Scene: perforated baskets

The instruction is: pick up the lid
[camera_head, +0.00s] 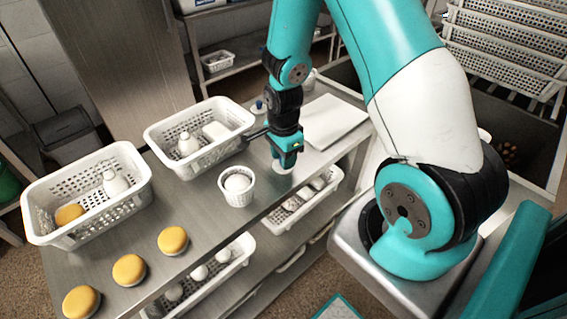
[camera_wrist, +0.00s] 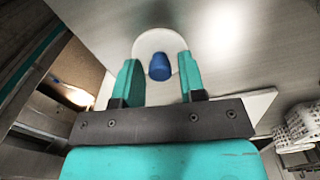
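The lid is a white disc with a blue knob and lies flat on the metal table. In the wrist view the lid (camera_wrist: 146,42) is at top centre. Its blue knob (camera_wrist: 159,67) stands between the two teal fingers of my gripper (camera_wrist: 159,72). The fingers are apart, with gaps on both sides of the knob, so my gripper is open. I cannot tell how far the fingertips are above the table.
A small white basket (camera_head: 237,194) with a white round item stands left of my gripper. Two larger perforated baskets (camera_head: 95,222) (camera_head: 160,137) hold bottles. Several yellow-topped round items (camera_head: 129,270) line the front edge. A white board (camera_head: 335,118) lies behind.

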